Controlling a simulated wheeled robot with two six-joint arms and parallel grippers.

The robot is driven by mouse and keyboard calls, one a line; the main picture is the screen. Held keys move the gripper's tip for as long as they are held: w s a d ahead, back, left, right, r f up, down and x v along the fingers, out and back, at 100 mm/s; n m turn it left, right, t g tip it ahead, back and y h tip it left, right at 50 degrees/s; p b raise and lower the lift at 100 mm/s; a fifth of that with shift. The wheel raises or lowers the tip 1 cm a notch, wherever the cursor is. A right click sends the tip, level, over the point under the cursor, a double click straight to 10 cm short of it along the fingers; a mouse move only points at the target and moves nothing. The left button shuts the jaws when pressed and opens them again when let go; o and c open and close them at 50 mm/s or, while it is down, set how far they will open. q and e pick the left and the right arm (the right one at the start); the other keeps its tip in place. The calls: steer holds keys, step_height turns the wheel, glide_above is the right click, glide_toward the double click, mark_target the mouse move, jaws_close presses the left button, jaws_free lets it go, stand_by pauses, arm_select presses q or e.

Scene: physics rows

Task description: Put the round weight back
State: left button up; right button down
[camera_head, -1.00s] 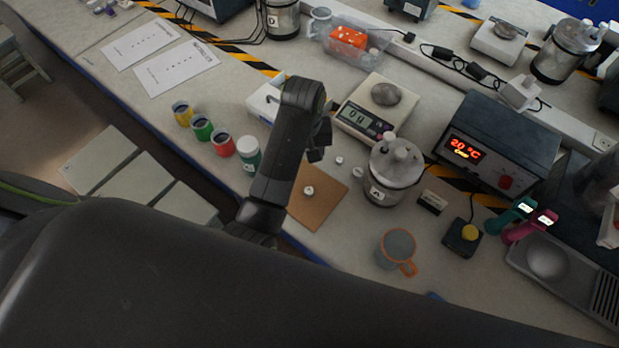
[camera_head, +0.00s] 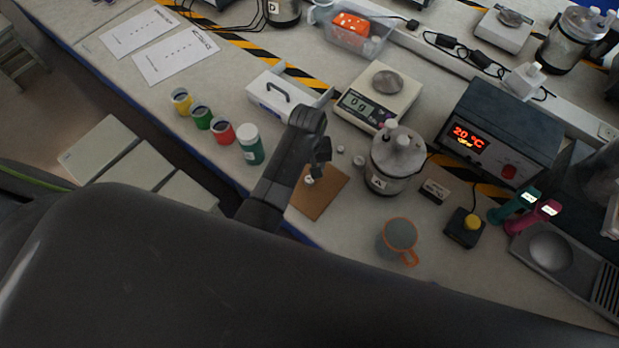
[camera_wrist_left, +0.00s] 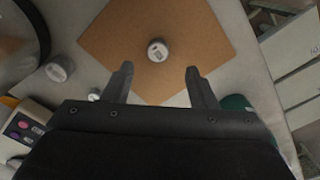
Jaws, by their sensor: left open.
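A small round weight (camera_wrist_left: 157,51) lies on a brown square board (camera_wrist_left: 205,40) in the left wrist view. It also shows in the head view (camera_head: 309,180), on the board beside my arm. My left gripper (camera_wrist_left: 158,80) is open and empty, its two fingers apart, with the weight centred just ahead of the fingertips. In the head view my left gripper (camera_head: 318,168) hangs above the board. Two other small weights, a larger one (camera_wrist_left: 60,68) and a smaller one (camera_wrist_left: 94,95), sit off the board. My right gripper is not in view.
A mug (camera_head: 399,236) stands at the front right.

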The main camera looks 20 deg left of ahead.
mark_target(309, 179)
arm_select(q)
steer(key=shift+s+d+f+p, duration=0.1)
steer(key=shift+f+p, duration=0.2)
steer(key=shift+f, duration=1.05)
steer(key=shift+d+f+p, duration=0.1)
steer(key=shift+f+p, duration=0.2)
steer(key=shift+f, duration=1)
jaws_close()
steer(key=shift+r, duration=0.1)
